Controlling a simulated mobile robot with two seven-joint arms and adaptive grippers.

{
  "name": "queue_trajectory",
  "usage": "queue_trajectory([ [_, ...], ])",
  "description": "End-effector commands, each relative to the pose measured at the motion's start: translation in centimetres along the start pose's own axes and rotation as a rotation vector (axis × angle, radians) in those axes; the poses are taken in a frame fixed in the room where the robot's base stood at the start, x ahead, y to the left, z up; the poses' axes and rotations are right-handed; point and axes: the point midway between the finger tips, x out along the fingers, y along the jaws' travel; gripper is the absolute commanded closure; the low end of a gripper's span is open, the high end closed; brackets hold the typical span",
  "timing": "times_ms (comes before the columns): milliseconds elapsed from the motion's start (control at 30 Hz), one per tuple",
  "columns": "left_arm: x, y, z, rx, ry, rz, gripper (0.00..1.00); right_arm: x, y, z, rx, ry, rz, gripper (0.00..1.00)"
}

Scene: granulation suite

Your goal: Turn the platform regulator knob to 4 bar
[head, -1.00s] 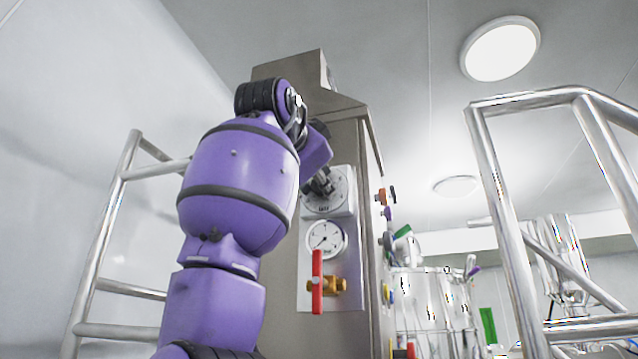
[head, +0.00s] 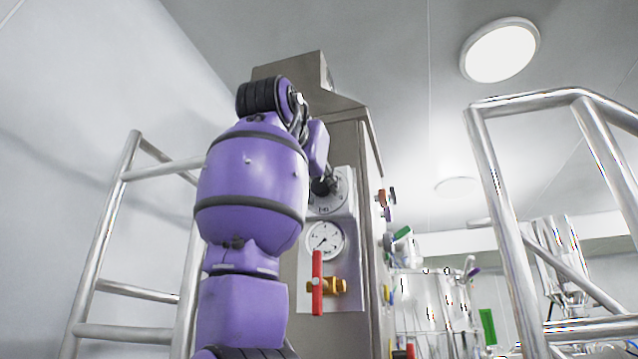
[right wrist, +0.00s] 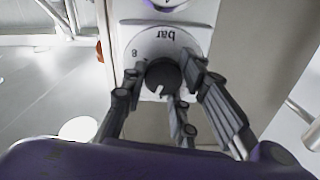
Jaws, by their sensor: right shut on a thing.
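The regulator knob (right wrist: 163,78) is a dark round knob with a white pointer mark on a pale round dial (right wrist: 140,48) marked "bar" and "8". In the right wrist view the pointer mark aims toward the bottom of the picture, toward my gripper. My right gripper (right wrist: 165,90) is shut on the knob, with fingers at both sides. In the head view the dial plate (head: 343,188) shows at the panel's upper part, with my right gripper (head: 325,186) in front hiding most of the knob. Below it is a pressure gauge (head: 325,240). My left gripper is not in view.
A red-handled brass valve (head: 318,283) sits below the gauge on the steel cabinet (head: 372,240). Steel handrails stand at left (head: 95,265) and right (head: 500,190). Coloured knobs (head: 386,197) stick out from the cabinet's right side.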

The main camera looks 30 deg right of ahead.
Motion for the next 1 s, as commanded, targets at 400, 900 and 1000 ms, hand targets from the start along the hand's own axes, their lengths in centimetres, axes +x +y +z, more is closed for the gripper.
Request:
queue_trajectory([
  [400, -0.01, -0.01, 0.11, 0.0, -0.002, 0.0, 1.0, 0.29, 0.17, 0.28, -0.261, -0.015, 0.007, 0.99],
  [900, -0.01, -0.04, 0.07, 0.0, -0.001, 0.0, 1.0, 0.21, 0.17, 0.15, -0.329, -0.015, 0.004, 0.99],
  [1000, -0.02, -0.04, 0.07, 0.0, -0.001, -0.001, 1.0, 0.19, 0.17, 0.14, -0.328, -0.015, 0.004, 0.99],
])
